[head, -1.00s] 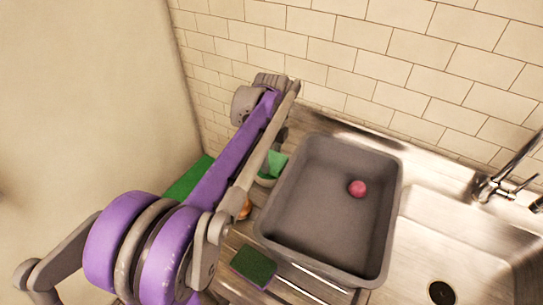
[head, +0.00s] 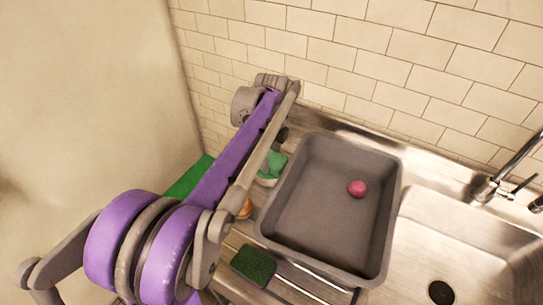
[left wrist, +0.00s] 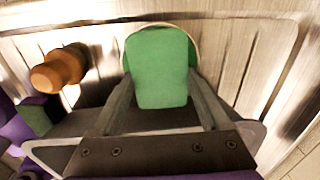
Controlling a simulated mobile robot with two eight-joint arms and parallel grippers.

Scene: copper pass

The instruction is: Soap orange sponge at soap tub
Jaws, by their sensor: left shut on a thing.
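My left gripper (left wrist: 160,92) is shut on a green-faced block (left wrist: 160,65), which looks like a sponge. Only its green face shows, with no orange on it. A pale round rim, which looks like the soap tub (left wrist: 127,36), shows around the block's far end. I cannot tell whether the block touches it. In the head view the green block (head: 274,164) is at the pale tub (head: 266,182), left of the grey basin, and my arm partly hides both. My right gripper is not in view.
A grey basin (head: 285,215) holding a pink ball (head: 357,188) stands right of the tub. A dark green sponge (head: 253,265) lies in front. An orange-brown thing (left wrist: 58,70) stands near the tub. A steel sink (head: 450,235) and tap (head: 490,187) are at right; a tiled wall is behind.

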